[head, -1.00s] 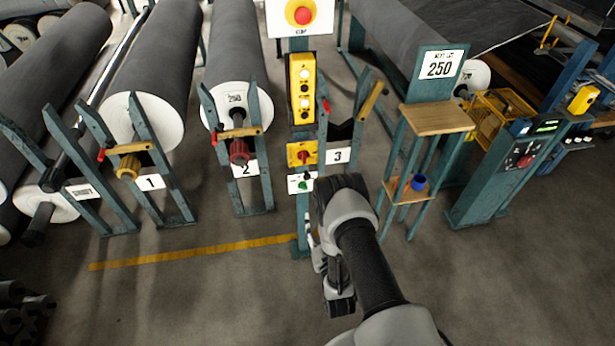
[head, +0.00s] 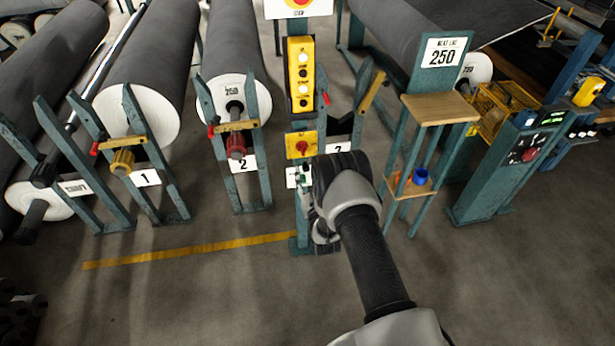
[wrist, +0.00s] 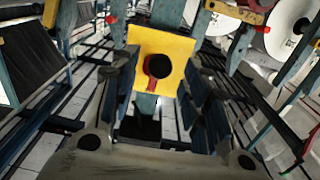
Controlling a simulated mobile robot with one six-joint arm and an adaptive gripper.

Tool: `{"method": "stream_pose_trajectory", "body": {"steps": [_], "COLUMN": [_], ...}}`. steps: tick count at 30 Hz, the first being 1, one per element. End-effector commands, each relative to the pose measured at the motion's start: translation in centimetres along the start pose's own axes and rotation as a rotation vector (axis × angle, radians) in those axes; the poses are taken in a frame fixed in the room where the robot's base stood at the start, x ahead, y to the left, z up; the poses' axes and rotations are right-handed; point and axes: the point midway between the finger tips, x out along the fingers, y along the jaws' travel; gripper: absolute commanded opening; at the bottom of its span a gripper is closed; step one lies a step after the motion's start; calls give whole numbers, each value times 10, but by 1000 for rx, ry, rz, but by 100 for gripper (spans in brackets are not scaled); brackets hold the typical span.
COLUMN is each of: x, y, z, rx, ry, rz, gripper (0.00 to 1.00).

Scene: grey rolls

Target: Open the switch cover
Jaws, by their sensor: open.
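A yellow plate with a red switch (head: 302,146) is on the teal post in the head view. In the wrist view the yellow plate (wrist: 178,50) stands ahead, with a red ring-like part (wrist: 157,70) around a dark centre. I cannot make out a separate cover. A small white panel with a green part (head: 299,178) is just below the plate, partly hidden by my arm. My gripper (wrist: 160,92) is open, its dark fingers left and right of the lower plate, with nothing held. In the head view my gripper is mostly hidden behind my wrist.
A yellow button box (head: 301,75) is higher on the same post. Fabric rolls on teal stands (head: 235,95) are to the left. A wooden-topped stand (head: 440,108) with a blue cup (head: 420,176) is close on the right. The floor in front is clear.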

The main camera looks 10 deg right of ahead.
Motion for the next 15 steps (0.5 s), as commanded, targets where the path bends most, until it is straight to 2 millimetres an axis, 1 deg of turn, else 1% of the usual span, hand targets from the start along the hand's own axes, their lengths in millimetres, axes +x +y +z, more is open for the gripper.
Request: {"method": "stream_pose_trajectory", "body": {"steps": [1, 4, 12, 13, 15], "x": [5, 10, 11, 11, 11], "y": [0, 0, 0, 0, 0], "z": [0, 0, -1, -1, -1], "rx": [0, 0, 0, 0, 0], "ry": [2, 1, 0, 0, 0], "rz": [0, 0, 0, 0, 0], "gripper": [43, 43, 43, 42, 37]}}
